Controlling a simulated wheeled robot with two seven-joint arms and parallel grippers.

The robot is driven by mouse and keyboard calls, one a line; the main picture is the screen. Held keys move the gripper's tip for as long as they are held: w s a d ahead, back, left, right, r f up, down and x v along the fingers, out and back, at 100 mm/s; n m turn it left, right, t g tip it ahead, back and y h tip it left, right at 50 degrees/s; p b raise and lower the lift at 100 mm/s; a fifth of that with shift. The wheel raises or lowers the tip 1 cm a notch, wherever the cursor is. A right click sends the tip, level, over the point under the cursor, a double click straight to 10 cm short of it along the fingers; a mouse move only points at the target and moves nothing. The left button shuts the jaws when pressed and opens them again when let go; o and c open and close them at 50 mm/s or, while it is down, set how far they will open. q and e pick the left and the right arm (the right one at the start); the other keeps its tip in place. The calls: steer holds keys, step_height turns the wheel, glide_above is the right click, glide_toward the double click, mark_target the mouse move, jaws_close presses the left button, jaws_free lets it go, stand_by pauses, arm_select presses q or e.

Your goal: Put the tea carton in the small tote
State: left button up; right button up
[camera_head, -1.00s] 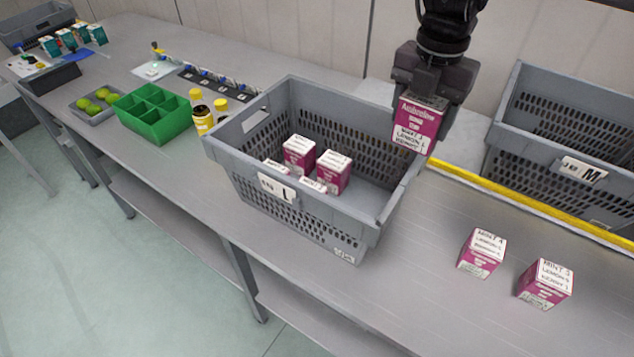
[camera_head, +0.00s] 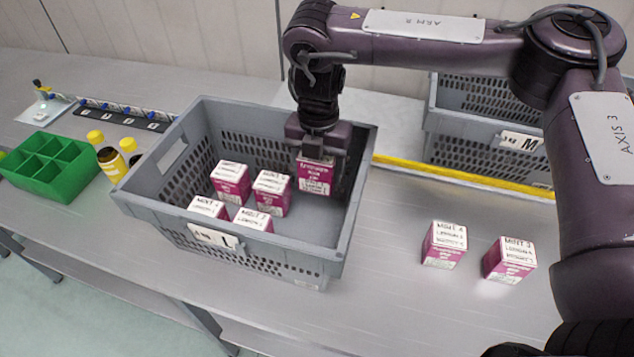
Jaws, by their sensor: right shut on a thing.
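My right gripper (camera_head: 322,158) is shut on a magenta and white tea carton (camera_head: 315,178). It holds the carton over the right-hand part of the grey tote labelled L (camera_head: 140,197), at about rim height or lower; its exact clearance from the floor cannot be told. Several like cartons stand in the tote's left and middle, among them one at the back (camera_head: 231,182) and one beside it (camera_head: 271,193). Two more cartons stand on the table to the right of the tote, one nearer it (camera_head: 443,245) and one farther right (camera_head: 509,261). My left gripper is not in view.
A grey tote labelled M (camera_head: 480,130) stands at the back right behind a yellow strip (camera_head: 460,181). A green divided tray (camera_head: 50,180) and yellow-capped bottles (camera_head: 108,160) stand left of tote L. The table in front of the loose cartons is clear.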

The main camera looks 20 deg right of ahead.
mark_target(319, 188)
steer(key=shift+f, duration=0.2)
steer(key=shift+s+f, duration=0.15)
steer(key=shift+f, duration=0.25)
step_height(319, 188, down, 3)
steer(key=shift+f+p, duration=0.15)
steer(key=shift+p, duration=0.25)
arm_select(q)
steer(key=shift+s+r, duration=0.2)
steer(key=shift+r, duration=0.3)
arm_select(e)
steer(key=shift+f, duration=0.1)
steer(key=shift+f, duration=0.1)
steer(key=shift+f+b, duration=0.3)
steer(key=shift+f, duration=0.25)
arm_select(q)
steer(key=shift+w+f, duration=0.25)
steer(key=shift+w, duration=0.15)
arm_select(e)
steer(key=o, duration=1.1)
steer(key=shift+s, duration=0.1)
